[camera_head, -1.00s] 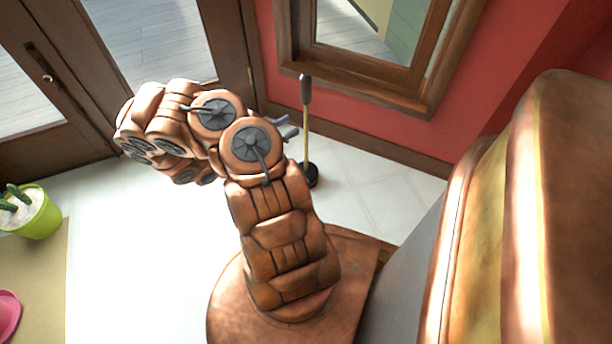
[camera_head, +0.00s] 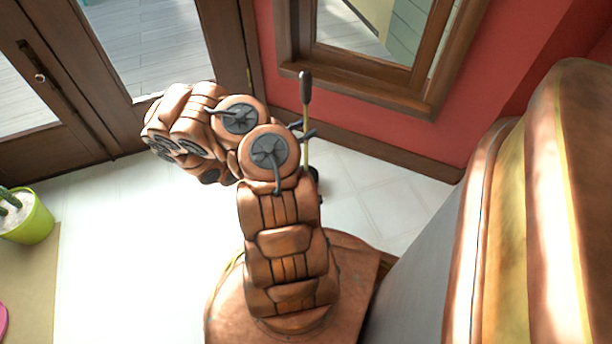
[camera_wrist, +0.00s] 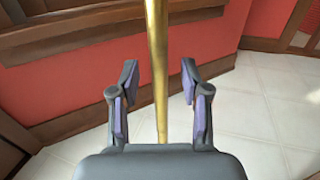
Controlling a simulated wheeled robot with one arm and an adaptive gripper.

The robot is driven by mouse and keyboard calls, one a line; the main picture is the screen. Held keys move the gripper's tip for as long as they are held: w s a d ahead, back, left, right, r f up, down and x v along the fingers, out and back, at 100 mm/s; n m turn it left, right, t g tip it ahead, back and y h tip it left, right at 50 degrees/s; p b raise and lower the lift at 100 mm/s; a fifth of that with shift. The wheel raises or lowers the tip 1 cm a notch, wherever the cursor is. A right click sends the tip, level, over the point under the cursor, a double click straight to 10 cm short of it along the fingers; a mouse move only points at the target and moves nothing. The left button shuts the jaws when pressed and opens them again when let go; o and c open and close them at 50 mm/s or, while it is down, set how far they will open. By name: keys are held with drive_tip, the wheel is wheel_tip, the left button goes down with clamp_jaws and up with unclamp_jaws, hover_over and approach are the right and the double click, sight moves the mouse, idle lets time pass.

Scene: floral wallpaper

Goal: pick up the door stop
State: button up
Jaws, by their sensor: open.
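The door stop (camera_head: 306,88) stands upright near the red wall, with a dark handle on top, a thin golden rod and a dark base. Its base is mostly hidden behind my arm. My gripper (camera_head: 304,131) is at the rod in the head view, partly hidden by my wrist. In the wrist view, the golden rod (camera_wrist: 157,50) runs upright between the two spread fingers of my gripper (camera_wrist: 159,70). There is a gap on each side, and neither finger visibly touches it. The rod's lower end is hidden behind the gripper body.
A wood-framed window (camera_head: 370,80) is set in the red wall (camera_head: 400,137) behind the door stop. Glass doors (camera_head: 75,75) are at the upper left. A green plant pot (camera_head: 32,222) stands at the far left. White tiled floor (camera_head: 375,195) is clear right of the door stop.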

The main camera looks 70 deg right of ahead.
drive_tip(key=shift+s+d, duration=0.2)
drive_tip(key=shift+d, duration=0.15)
clamp_jaws()
idle(0.7)
